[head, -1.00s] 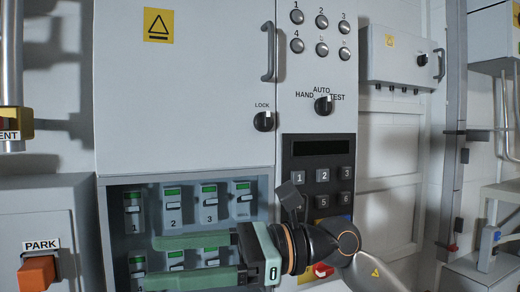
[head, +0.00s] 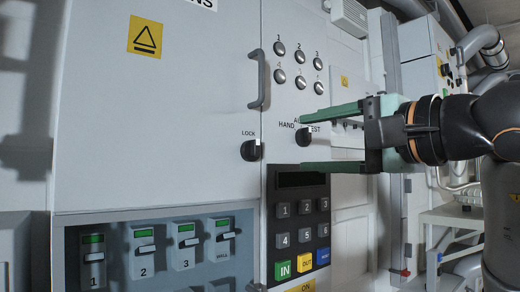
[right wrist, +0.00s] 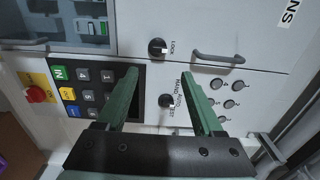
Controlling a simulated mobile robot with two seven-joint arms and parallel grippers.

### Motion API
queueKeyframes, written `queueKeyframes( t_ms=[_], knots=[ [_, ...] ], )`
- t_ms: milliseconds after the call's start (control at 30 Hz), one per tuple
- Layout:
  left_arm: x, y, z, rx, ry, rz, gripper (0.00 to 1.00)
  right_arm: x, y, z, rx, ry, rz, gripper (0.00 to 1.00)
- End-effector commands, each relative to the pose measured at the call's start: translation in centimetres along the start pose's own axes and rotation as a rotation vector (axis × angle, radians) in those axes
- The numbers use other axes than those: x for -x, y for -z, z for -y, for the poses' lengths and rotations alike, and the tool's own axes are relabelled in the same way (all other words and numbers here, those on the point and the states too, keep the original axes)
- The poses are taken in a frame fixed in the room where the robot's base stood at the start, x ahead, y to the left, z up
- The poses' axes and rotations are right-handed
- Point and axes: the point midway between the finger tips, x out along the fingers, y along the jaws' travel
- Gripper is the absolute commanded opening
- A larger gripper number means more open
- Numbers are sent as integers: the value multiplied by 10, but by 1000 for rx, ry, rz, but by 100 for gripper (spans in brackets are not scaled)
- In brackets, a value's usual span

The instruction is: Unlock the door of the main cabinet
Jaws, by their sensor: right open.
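The main cabinet door (head: 165,100) is a large grey panel with a yellow warning sign and a vertical handle (head: 257,80) at its right edge. The black round knob labelled LOCK (head: 250,150) is low on the door; it also shows in the right wrist view (right wrist: 158,48). My right gripper (head: 310,140) has long green fingers, open and empty, spread above and below the black HAND/AUTO/TEST selector (head: 304,137), to the right of the lock knob. In the right wrist view that selector (right wrist: 166,101) appears between the fingers. My left gripper is not in view.
Below the selector is a black keypad (head: 298,222) with a dark display. Several numbered breakers (head: 145,252) sit in a recess under the door. Several round buttons (head: 299,65) are above the selector. The door front left of the knob is clear.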

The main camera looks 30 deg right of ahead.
Motion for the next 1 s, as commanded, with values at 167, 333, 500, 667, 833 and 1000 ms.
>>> queueKeyframes(
  t_ms=[167, 333, 500, 667, 833, 1000],
  knots=[
    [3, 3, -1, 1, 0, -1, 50, -34, -1, 0, 0, -6, 4, 69],
    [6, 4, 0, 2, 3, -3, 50, -70, -2, -1, 0, -7, 5, 69],
    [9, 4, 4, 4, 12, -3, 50, -98, -2, 0, -2, -4, 5, 69],
    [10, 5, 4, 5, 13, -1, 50, -112, -2, 0, -1, -2, 5, 69],
    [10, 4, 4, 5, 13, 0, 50, -116, -2, -1, -1, -2, 5, 69],
    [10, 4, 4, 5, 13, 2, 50, -116, -2, -1, -1, -2, 5, 69]
  ],
)
